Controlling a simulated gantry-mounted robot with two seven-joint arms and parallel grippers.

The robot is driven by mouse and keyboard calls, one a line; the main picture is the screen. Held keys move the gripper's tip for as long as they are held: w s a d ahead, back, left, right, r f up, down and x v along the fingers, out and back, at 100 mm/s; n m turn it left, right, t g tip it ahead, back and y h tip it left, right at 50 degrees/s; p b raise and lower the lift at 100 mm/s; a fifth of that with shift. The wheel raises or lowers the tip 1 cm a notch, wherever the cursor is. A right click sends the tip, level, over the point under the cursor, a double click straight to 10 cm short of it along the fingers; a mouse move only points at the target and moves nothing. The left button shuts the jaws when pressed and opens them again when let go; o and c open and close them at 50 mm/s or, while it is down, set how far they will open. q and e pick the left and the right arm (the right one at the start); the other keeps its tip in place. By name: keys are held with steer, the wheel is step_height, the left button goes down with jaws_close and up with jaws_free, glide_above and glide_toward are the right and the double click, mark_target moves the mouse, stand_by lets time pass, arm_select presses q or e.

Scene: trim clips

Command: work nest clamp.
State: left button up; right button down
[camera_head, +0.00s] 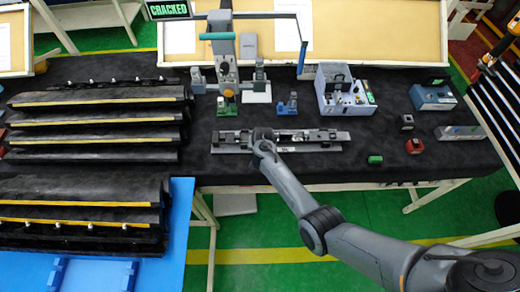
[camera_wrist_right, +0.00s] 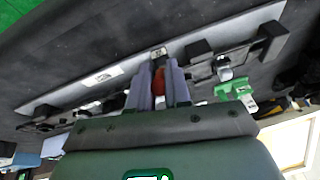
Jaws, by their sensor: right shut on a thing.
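The nest (camera_head: 325,147) is a long grey plate with dark blocks and small fittings along it, lying on the black table top. It crosses the right wrist view diagonally (camera_wrist_right: 130,68), with a white label on its face. My right gripper (camera_head: 263,134) is over the left-middle part of the nest. In the right wrist view its fingers (camera_wrist_right: 158,88) are shut around a small red piece (camera_wrist_right: 158,82), which looks like the clamp's handle tip. The rest of the clamp is hidden by the fingers. My left gripper is not in view.
Black trim racks (camera_head: 90,145) fill the left side. A teal-handled fixture (camera_head: 225,60), a blue-grey control box (camera_head: 345,92) and a second box (camera_head: 432,97) stand behind the nest. Small red (camera_head: 414,146) and green (camera_head: 375,160) blocks lie to the right. A "CRACKED" sign (camera_head: 170,10) stands behind.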

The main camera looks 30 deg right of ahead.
steer(key=shift+s+f, duration=0.1)
steer(key=shift+f, duration=0.05)
steer(key=c, duration=1.1)
jaws_free()
steer(key=shift+r, duration=0.2)
steer(key=shift+r, duration=0.55)
steer(key=p+v, duration=0.1)
steer(key=v, duration=0.8)
steer(key=shift+s+r+p, duration=0.2)
steer(key=shift+p, duration=0.15)
